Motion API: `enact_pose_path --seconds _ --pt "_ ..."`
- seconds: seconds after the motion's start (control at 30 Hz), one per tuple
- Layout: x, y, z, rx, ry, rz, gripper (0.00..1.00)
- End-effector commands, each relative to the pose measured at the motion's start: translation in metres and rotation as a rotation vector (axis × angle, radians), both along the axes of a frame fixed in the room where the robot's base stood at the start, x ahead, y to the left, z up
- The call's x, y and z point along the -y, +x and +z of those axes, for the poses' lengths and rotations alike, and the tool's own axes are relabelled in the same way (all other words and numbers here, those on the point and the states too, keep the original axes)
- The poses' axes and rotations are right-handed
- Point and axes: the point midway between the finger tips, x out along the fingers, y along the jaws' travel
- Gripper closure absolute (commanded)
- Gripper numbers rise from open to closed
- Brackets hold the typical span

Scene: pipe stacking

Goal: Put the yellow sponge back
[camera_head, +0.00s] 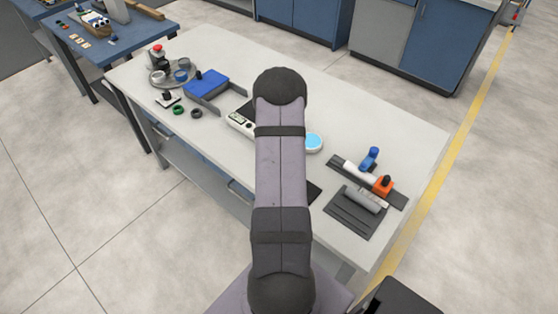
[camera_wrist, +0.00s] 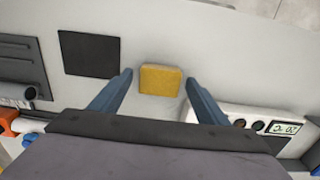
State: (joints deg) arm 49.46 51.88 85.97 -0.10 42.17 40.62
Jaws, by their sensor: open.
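The yellow sponge (camera_wrist: 160,80) lies on the light table top in the wrist view. My gripper (camera_wrist: 159,77) is open, with one blue finger on each side of the sponge in the picture. Gaps show between the fingertips and the sponge, and I cannot tell how high the fingers are above the table. A black square mat (camera_wrist: 90,53) lies bare to the left of the sponge. In the head view my arm hides the sponge and the gripper; part of the black mat (camera_head: 313,192) shows beside the arm.
A white device with a display (camera_wrist: 285,128) stands right of the gripper. In the head view, a grey rack with pipes (camera_head: 356,213), an orange-and-blue fixture (camera_head: 383,185), a light-blue disc (camera_head: 313,142) and a blue tray (camera_head: 206,84) stand on the table (camera_head: 420,145).

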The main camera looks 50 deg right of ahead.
Motion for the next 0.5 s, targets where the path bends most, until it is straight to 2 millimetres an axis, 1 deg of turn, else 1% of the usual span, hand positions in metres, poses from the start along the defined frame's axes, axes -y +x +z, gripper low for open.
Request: enact_pose_path --seconds 0.17,0.5 --pt "0.001 0.001 0.019 0.004 -0.005 0.0 0.31" --pt "0.001 0.001 0.08 0.004 -0.004 0.0 0.31"
